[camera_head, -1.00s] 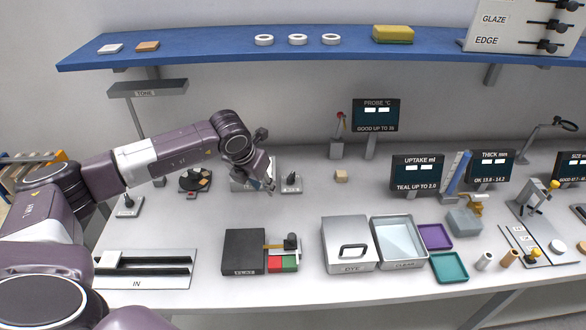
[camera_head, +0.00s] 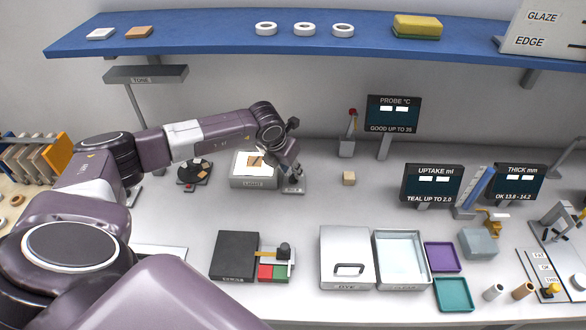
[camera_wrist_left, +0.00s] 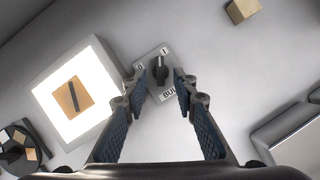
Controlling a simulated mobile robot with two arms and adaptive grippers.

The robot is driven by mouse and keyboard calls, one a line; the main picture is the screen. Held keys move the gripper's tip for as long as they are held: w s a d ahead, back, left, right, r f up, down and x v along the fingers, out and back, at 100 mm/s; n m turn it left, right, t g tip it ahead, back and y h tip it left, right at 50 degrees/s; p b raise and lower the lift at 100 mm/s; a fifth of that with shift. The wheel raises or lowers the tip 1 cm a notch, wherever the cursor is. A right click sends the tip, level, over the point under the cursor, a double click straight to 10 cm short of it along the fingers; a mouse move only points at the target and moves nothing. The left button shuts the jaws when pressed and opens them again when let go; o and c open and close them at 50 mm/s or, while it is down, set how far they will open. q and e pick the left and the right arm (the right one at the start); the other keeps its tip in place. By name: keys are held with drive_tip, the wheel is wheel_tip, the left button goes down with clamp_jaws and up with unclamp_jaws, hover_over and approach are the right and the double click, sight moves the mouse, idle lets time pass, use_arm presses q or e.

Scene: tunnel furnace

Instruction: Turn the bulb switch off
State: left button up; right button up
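The bulb switch (camera_head: 294,190) is a small grey plate on the bench, right of the lit light box (camera_head: 252,181). In the left wrist view its dark knob (camera_wrist_left: 160,68) stands on the plate, with an "I" mark beyond it and a partly covered "BUL" label. My left gripper (camera_head: 295,174) is over the switch. Its blue-padded fingers (camera_wrist_left: 157,90) are open, one on each side of the knob; I cannot tell whether they touch it. The light box's top (camera_wrist_left: 98,88) glows white around a tan tile (camera_wrist_left: 73,97). My right gripper is not in view.
A small tan block (camera_head: 348,178) lies right of the switch. A dark turntable with tiles (camera_head: 193,174) stands left of the light box. A black box (camera_head: 235,255) and the DYE box (camera_head: 346,258) stand nearer the front. The bench between is clear.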

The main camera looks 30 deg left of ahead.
use_arm(q)
drive_tip(key=shift+x, duration=1.15)
drive_tip(key=shift+w+f, duration=0.3)
drive_tip(key=shift+w, duration=0.05)
drive_tip(key=shift+s+r, duration=0.1)
drive_tip(key=c, duration=0.6)
clamp_jaws()
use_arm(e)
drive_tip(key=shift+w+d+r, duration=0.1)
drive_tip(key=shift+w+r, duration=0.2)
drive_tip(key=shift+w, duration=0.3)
